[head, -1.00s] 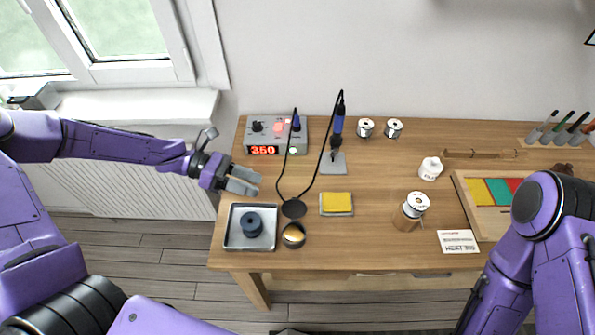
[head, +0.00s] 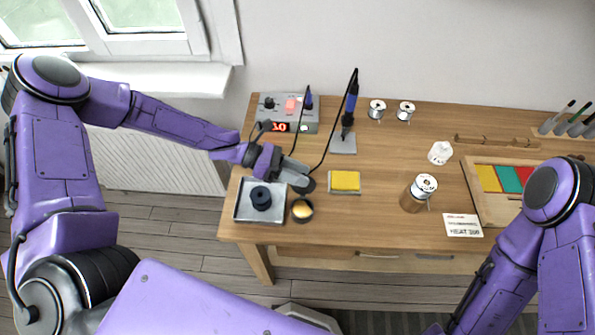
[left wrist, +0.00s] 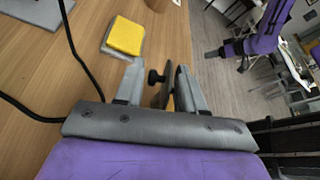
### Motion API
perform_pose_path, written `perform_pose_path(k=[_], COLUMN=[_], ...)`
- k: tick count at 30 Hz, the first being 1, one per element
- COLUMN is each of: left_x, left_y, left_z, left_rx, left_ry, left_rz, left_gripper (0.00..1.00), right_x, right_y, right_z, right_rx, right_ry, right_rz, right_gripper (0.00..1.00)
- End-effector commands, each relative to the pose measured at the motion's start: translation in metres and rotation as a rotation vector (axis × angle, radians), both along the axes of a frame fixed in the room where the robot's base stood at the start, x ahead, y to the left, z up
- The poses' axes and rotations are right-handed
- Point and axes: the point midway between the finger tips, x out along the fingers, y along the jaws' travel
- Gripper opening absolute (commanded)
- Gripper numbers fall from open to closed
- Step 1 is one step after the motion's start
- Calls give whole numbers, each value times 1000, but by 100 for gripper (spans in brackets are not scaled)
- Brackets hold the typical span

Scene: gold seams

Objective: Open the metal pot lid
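A small round pot (head: 302,210) with a gold interior stands near the table's front left. A dark round lid (head: 306,186) shows just behind it, partly covered by my left gripper (head: 300,178). In the left wrist view the lid (left wrist: 169,84) is nearly edge-on, with a black knob on its left face. It stands between the two fingers of my left gripper (left wrist: 160,85), which are open around it. I cannot tell whether either finger touches it. My right arm shows in the left wrist view; its gripper (left wrist: 212,53) is small and unclear there.
A metal tray (head: 240,213) with a dark spool is left of the pot. A yellow sponge (head: 345,180) lies to the right. A soldering station (head: 285,112) and iron stand (head: 343,143) are behind, with a black cable near my gripper. An amber jar (head: 412,199) stands farther right.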

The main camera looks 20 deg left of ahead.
Motion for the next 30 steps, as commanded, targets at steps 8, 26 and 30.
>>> perform_pose_path(k=[8, 26, 30], left_x=[0, -13, -13], left_y=[1, -4, -4], left_z=[0, 7, 7], left_rx=[4, 69, 69], left_ry=[-14, -242, -241], left_rz=[4, 0, 0], left_gripper=[0, 31, 47], right_x=[0, 0, 0], right_y=[0, 0, 0], right_z=[0, -4, -4], right_rx=[0, 0, 0], right_ry=[0, 0, 0], right_rz=[0, 0, 0], right_gripper=[43, 43, 43])
